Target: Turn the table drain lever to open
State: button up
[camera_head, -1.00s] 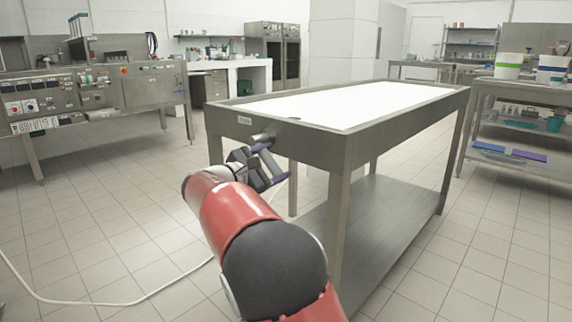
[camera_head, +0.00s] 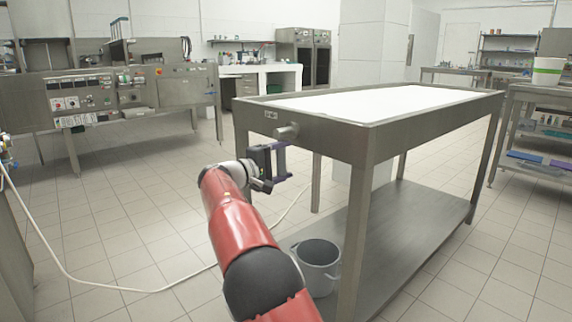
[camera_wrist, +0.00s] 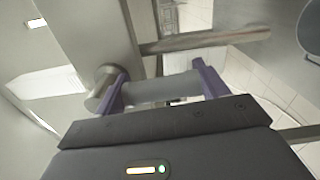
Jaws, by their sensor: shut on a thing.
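The steel table (camera_head: 345,141) has a white surface inside its raised rim. A short round metal drain pipe (camera_head: 287,132) sticks out of its near end. My gripper (camera_head: 285,162) is just below the pipe, close to the table's end. In the wrist view the two purple fingers stand apart with a grey bar (camera_wrist: 162,91) between them, which looks like the drain lever. The gripper is shut on this bar. The round pipe end (camera_wrist: 101,88) is beside the left finger. The lever is hidden in the head view, and its join to the pipe is not clear.
A grey bucket (camera_head: 318,262) stands under the near end of the table, close to my arm. A lower shelf (camera_head: 420,235) spans the table legs. A pale hose (camera_head: 150,290) lies across the tiled floor. Control benches (camera_head: 95,95) stand at the left.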

jog(key=shift+w+a+f+m, duration=0.15)
jog(key=shift+w+m, duration=0.05)
jog(key=shift+m, duration=0.2)
jog(key=o, duration=1.4)
jog(key=v, duration=0.7)
jog(key=shift+s+a, duration=0.2)
jog(key=shift+a, duration=0.15)
